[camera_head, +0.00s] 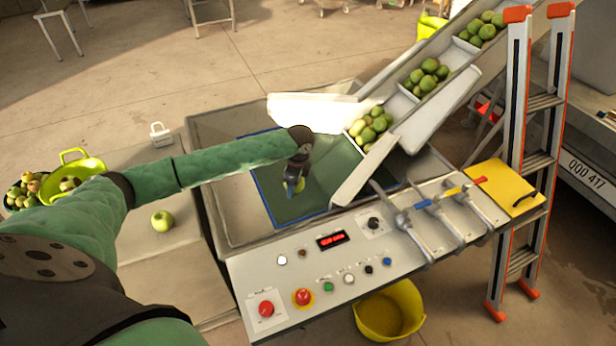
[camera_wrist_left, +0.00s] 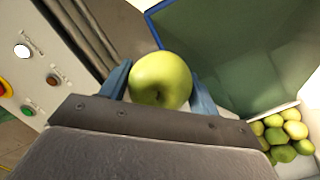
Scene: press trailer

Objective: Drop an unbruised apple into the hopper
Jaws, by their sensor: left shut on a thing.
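My left gripper (camera_head: 293,186) is shut on a yellow-green apple, seen between its blue fingers in the left wrist view (camera_wrist_left: 160,80). The apple's visible side looks smooth, with a dark dimple and no clear bruise. In the head view, the gripper and mostly hidden apple appear over the hopper (camera_head: 330,172), a metal-walled recess with a blue-edged green floor. The floor also shows in the left wrist view (camera_wrist_left: 235,55). The exact height of the apple above it is hard to tell. My right gripper is not in view.
Another green apple (camera_head: 162,221) lies on the side table, near a lime-green colander (camera_head: 88,165) with fruit. An inclined chute (camera_head: 440,110) carrying several apples descends to the hopper's right. The control panel (camera_head: 330,270) with buttons and levers runs along the front; a ladder (camera_head: 516,150) stands right.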

